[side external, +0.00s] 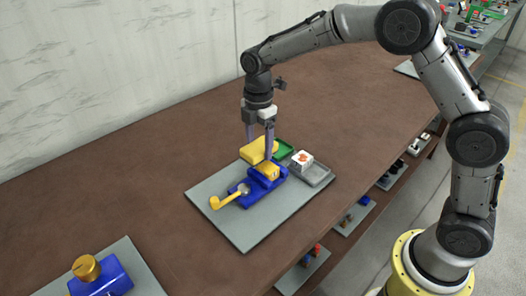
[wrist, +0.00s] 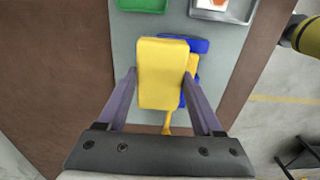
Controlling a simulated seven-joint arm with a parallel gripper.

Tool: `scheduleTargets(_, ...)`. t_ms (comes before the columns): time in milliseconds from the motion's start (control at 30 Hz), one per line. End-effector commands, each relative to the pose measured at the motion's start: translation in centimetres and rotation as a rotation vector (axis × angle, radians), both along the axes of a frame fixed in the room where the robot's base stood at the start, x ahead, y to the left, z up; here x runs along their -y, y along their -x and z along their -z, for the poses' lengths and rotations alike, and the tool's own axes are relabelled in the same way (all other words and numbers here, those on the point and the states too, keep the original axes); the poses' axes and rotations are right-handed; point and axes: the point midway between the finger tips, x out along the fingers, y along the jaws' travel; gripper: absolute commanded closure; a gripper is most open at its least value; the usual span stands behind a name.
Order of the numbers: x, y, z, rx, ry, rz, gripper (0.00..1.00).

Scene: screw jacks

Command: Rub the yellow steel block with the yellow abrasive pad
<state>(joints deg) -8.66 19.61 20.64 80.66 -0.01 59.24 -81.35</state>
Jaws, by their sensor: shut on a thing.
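My gripper (side external: 259,149) is shut on the yellow abrasive pad (side external: 251,151), a thick rounded slab. In the wrist view the pad (wrist: 161,72) lies between the two fingers. The yellow steel block (side external: 268,170) sits in the jaws of a blue screw vise (side external: 262,187) with a yellow crank handle (side external: 228,198). The pad is just behind and above the block in the side view; I cannot tell whether they touch. In the wrist view the pad hides much of the block (wrist: 192,63) and the vise (wrist: 200,45).
The vise stands on a grey board (side external: 218,190). A green tray (side external: 284,148) and a grey tray (side external: 318,175) holding a white box with a red mark (side external: 302,159) lie behind it. Another blue device with a golden knob (side external: 87,268) stands front left. The brown bench is otherwise clear.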

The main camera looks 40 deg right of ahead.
Motion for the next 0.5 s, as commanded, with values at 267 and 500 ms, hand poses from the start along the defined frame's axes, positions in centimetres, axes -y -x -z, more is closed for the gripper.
scheduleTargets(267, 0.0, -0.1, -2.7, 0.006, -0.001, 0.000, 0.85)
scheduleTargets(500, 0.0, -0.1, -4.8, 0.006, -0.001, 0.000, 0.85)
